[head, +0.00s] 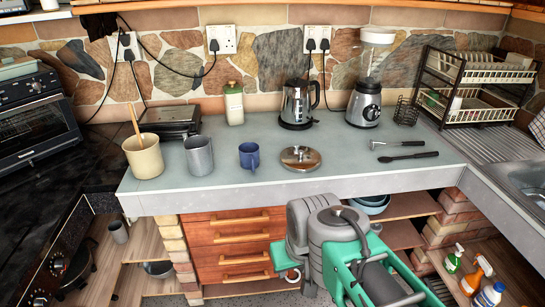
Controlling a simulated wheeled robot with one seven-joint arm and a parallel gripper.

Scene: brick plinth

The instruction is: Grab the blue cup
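The blue cup (249,156) stands upright on the grey worktop (225,190), near its front edge. It sits between a grey cup (199,156) on its left and a round metal lid (300,158) on its right. Nothing covers the cup. Part of my grey and teal arm shows low in the head view, in front of the worktop and right of the cup. I cannot make out my gripper's fingers, and nothing of mine touches the cup.
A beige pot (143,157) with a wooden stick stands at the left. A kettle (298,105), a blender (364,103) and a bottle (234,105) stand along the back. Utensils (407,155) lie right of the lid. The worktop's front strip is clear.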

